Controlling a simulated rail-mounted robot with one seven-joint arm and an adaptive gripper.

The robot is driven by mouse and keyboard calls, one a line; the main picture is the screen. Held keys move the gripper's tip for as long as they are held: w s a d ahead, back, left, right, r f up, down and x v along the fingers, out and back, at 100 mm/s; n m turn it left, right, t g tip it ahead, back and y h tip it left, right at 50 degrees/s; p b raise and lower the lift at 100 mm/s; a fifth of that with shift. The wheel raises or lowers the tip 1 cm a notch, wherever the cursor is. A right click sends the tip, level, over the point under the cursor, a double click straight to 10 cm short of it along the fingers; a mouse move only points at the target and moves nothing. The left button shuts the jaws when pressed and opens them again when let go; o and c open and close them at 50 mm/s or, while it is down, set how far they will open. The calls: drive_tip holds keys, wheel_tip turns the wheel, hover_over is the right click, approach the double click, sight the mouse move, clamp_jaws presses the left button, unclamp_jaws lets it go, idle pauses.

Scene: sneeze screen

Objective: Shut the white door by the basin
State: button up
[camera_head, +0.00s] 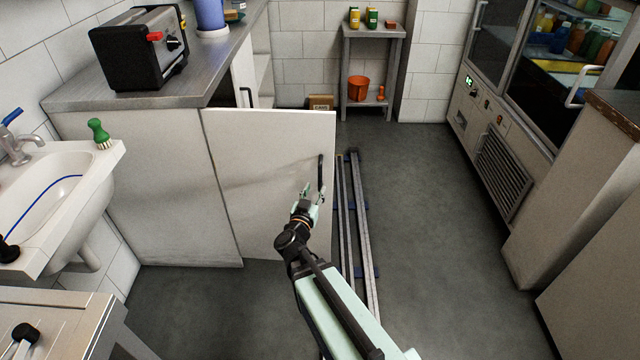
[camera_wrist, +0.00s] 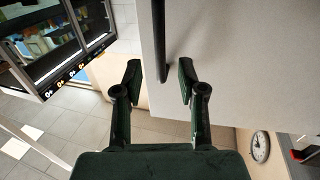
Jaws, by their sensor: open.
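The white door (camera_head: 265,180) by the basin (camera_head: 55,195) stands open, swung out from the counter cabinet into the aisle. Its black handle (camera_head: 320,170) is a vertical bar near the door's free edge. My gripper (camera_head: 314,190) is at the lower part of this handle, on the near side of the door. In the wrist view, my gripper (camera_wrist: 159,75) is open, and the handle (camera_wrist: 160,40) shows between its two fingertips in the picture. The white door panel (camera_wrist: 225,50) fills the upper right there. Whether a finger touches the handle cannot be told.
Floor rails (camera_head: 360,220) run just right of the door. The steel counter (camera_head: 215,85) carries a black toaster (camera_head: 135,50). A glass-fronted fridge (camera_head: 500,130) stands at the right, a shelf (camera_head: 372,60) at the back. The grey floor (camera_head: 440,220) between is clear.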

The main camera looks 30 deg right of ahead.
sight(319, 179)
drive_tip(key=x, duration=0.7)
clamp_jaws()
